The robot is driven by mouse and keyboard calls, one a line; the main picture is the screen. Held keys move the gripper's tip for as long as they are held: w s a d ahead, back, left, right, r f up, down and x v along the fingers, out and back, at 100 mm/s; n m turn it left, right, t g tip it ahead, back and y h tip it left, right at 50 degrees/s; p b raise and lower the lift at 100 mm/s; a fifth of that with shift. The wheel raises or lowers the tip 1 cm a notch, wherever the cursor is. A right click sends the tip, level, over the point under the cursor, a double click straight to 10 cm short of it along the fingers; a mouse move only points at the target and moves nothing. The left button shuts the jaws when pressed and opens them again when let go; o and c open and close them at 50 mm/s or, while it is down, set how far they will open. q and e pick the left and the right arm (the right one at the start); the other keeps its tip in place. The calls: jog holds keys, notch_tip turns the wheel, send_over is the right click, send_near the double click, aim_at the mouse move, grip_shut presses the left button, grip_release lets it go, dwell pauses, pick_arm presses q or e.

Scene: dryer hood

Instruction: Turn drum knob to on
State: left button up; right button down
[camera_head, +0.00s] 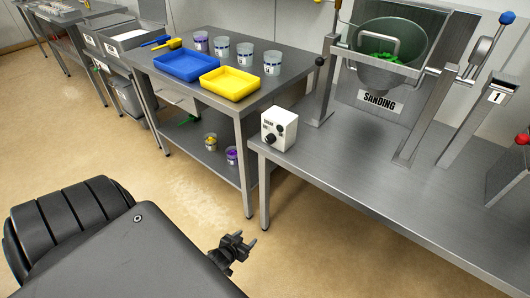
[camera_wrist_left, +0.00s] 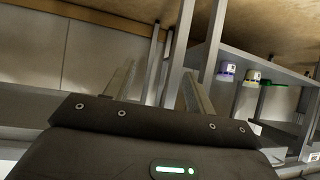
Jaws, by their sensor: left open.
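A white control box (camera_head: 279,130) stands at the left front corner of the metal bench. The lettering and knob setting are too small to read surely. My left gripper (camera_head: 245,241) is low in front of the bench, below and left of the box, apart from it. In the left wrist view its two fingers (camera_wrist_left: 158,72) stand apart with nothing between them. The control box does not show in the wrist view. My right gripper is not in view.
A grey drum (camera_head: 390,55) with a "SANDING" sign (camera_head: 379,100) stands behind on the bench (camera_head: 370,170). A side table holds blue (camera_head: 186,66) and yellow (camera_head: 229,82) trays and several cups. A red-knobbed lever box (camera_head: 515,165) is at the right edge. The bench's middle is clear.

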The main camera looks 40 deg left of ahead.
pick_arm(q)
jog(key=w+a+r+n+t+b, duration=0.1)
jog(key=w+a+r+t+b, duration=0.2)
jog(key=w+r, duration=0.35)
jog(key=n+t+b, duration=0.2)
jog(key=t+b, duration=0.2)
jog(key=t, duration=0.4)
send_near(268, 142)
jog(key=shift+y, duration=0.4)
jog(key=x, duration=0.8)
jog(key=shift+w+d+p, duration=0.2)
jog(key=shift+w+p, duration=0.1)
jog(key=shift+w, duration=0.05)
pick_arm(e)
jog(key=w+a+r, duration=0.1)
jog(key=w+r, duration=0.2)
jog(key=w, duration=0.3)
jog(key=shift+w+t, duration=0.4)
pick_arm(q)
jog(key=shift+c, duration=0.4)
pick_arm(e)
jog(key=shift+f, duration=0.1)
pick_arm(q)
jog(key=c, duration=0.9)
